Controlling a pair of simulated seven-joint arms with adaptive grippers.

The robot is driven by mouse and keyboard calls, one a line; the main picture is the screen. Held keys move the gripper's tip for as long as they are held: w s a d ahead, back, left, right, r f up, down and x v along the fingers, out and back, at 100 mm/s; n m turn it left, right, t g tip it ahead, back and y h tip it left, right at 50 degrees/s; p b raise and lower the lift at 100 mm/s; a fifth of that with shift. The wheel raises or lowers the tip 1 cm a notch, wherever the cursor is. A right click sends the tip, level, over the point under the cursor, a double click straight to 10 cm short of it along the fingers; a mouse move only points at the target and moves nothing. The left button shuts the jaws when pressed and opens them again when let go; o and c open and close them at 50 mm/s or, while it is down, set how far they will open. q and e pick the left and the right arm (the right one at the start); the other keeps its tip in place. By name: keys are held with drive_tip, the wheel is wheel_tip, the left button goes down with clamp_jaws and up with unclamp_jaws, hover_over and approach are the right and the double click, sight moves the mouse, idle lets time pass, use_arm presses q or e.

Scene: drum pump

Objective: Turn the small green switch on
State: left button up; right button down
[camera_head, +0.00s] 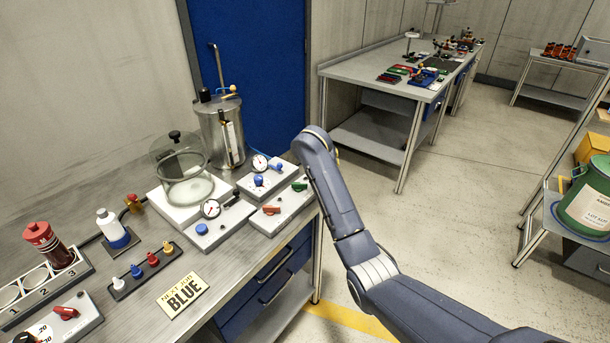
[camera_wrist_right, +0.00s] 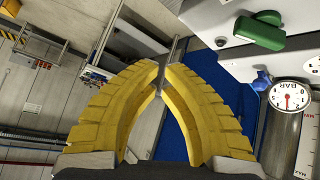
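The small green switch (camera_head: 299,186) is a lever on a light grey box at the right end of the near bench. In the right wrist view the green switch (camera_wrist_right: 258,33) shows large at the upper right, beside the fingers. My right gripper (camera_wrist_right: 160,78) has yellow ribbed fingers whose tips come together, with nothing seen between them. It is apart from the switch in that picture. In the head view my right arm stands just right of the switch and the gripper itself is hidden. My left gripper is not in view.
A glass vessel (camera_head: 183,172) and a metal cylinder (camera_head: 221,132) stand behind. Floor lies right of the bench.

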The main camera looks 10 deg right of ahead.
sight(299, 186)
drive_tip(key=a+r+y, duration=0.1)
drive_tip(key=a, duration=0.4)
drive_tip(key=a+r+y, duration=0.1)
drive_tip(key=a, duration=0.1)
drive_tip(key=shift+s+a+r+y, duration=0.1)
drive_tip(key=shift+a+r+y, duration=0.2)
drive_tip(key=x, duration=1)
drive_tip(key=shift+s+f, duration=0.15)
drive_tip(key=shift+s+a, duration=0.2)
drive_tip(key=shift+s, duration=0.75)
drive_tip(key=shift+s+a, duration=0.2)
drive_tip(key=shift+s, duration=0.75)
